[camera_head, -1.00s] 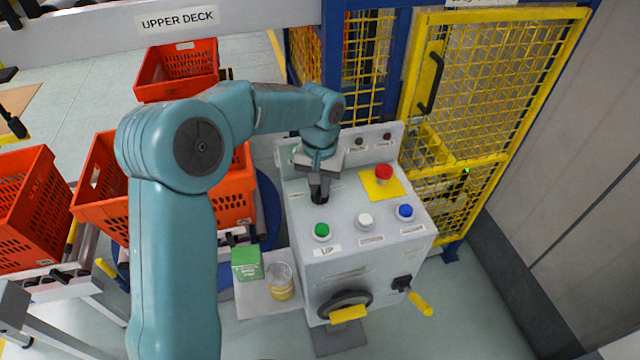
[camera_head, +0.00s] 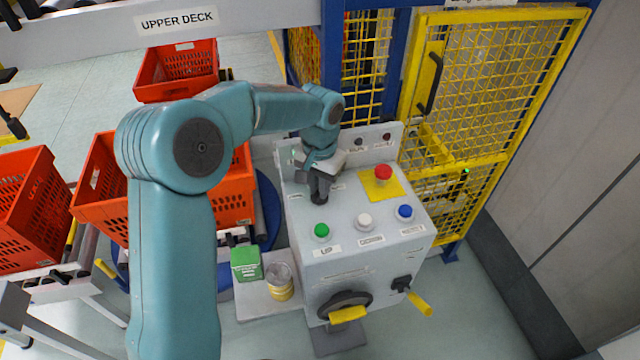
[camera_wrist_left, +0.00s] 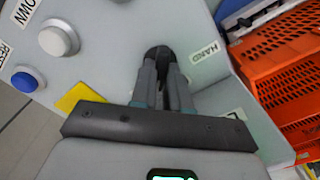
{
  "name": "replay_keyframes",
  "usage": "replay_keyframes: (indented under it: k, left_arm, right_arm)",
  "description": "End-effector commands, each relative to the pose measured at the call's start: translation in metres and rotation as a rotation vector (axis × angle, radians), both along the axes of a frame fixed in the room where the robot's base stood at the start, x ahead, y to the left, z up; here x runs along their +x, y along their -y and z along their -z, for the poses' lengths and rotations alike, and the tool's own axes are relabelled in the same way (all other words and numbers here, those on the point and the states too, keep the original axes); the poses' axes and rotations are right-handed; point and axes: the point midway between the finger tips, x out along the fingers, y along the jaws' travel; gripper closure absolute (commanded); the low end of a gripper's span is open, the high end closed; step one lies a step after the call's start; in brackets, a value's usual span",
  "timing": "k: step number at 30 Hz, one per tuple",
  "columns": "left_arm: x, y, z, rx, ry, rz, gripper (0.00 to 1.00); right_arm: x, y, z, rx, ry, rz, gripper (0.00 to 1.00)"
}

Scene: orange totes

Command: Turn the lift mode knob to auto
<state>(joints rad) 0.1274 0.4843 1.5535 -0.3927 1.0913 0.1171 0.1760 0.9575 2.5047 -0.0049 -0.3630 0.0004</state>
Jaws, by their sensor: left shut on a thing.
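The lift mode knob (camera_head: 318,199) is a black knob on the top of the grey control box (camera_head: 345,268), behind the green button. In the left wrist view the knob (camera_wrist_left: 158,53) sits between my fingertips, beside a label reading HAND. My left gripper (camera_head: 319,190) reaches down from above and is shut on the knob; it also shows in the left wrist view (camera_wrist_left: 160,70). The fingers hide part of the knob, so its pointer cannot be read. My right gripper is not in view.
A green button (camera_head: 321,231), a white button (camera_head: 364,221), a blue button (camera_head: 405,212) and a red emergency button (camera_head: 383,172) stand close by. A yellow-handled crank (camera_head: 348,314) is on the front. Orange totes (camera_head: 100,190) are at left, a yellow mesh gate (camera_head: 490,90) behind.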

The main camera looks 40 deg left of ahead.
Motion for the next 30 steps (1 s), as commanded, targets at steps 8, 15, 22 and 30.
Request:
replay_keyframes:
  k: [8,15,22,30]
  left_arm:
    - [0.0,0.0,-0.001,0.001,0.001,0.001,0.6]
    - [0.001,0.0,-0.009,0.001,0.003,0.0,0.6]
    - [0.001,0.0,-0.062,0.002,0.009,0.001,0.6]
    - [0.0,0.0,-0.131,0.001,0.006,0.001,0.6]
  right_arm:
    - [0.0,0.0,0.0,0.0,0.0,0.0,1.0]
    - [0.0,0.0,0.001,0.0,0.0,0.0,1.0]
    - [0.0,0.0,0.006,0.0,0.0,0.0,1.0]
    - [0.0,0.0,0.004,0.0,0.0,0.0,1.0]
